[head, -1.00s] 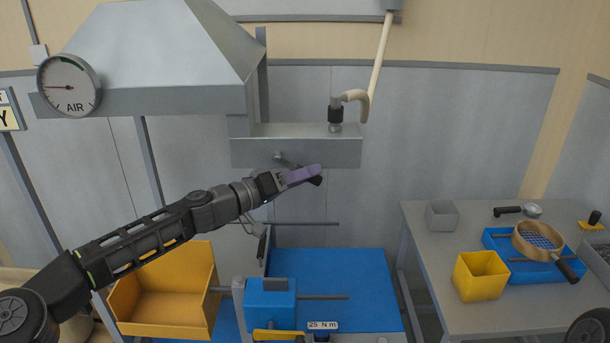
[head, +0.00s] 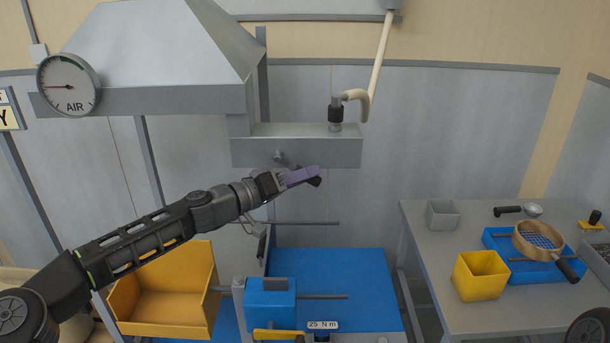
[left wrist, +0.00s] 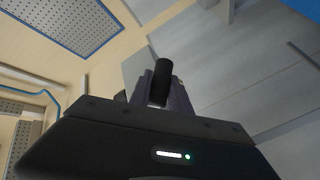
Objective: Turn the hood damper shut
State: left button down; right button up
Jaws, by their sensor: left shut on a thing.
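The hood damper's lever comes from a small pivot (head: 279,157) on the front of the grey duct box (head: 245,152), beside the large grey hood (head: 165,45). It slants down to the right and ends in a black grip (head: 315,181). My left gripper (head: 302,176), with purple fingers, is shut on this grip just below the box. In the left wrist view the black grip (left wrist: 162,82) stands between the purple fingers. The fingers hide part of the lever. My right gripper is not in view.
A round AIR gauge (head: 69,85) is on the hood's left. A cream hose (head: 378,65) runs to a black fitting on the box. Below are a yellow bin (head: 165,313) and a blue machine (head: 270,302). A grey table (head: 425,240) with containers stands right.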

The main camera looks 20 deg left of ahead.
pick_arm(q)
jog(key=shift+r, duration=0.2)
dwell(0.6)
jog(key=shift+s+a+f+m+g+y+p, duration=0.1)
jog(key=shift+a+f+m+g+y+p, duration=0.15)
jog(key=shift+m+g+y, duration=0.2)
jog(key=shift+a+f+m+g+y+p, duration=0.15)
jog(key=shift+f+m+g+y+p, duration=0.05)
jog(key=shift+f+m+g+y, duration=0.2)
jog(key=s+a+f+m+g+y+p, duration=0.1)
jog(key=a+f+m+g+y+p, duration=0.1)
jog(key=y, duration=0.5)
jog(key=a+m+g+p, duration=0.1)
jog(key=a+p, duration=0.1)
jog(key=a, duration=0.1)
jog(key=shift+s+a+f+g, duration=0.15)
jog(key=shift+s+a+g, duration=0.05)
jog(key=shift+g, duration=0.15)
jog(key=c, duration=1.3)
grip_release()
jog(key=shift+s, duration=0.1)
jog(key=shift+c, duration=0.2)
jog(key=shift+o, duration=0.5)
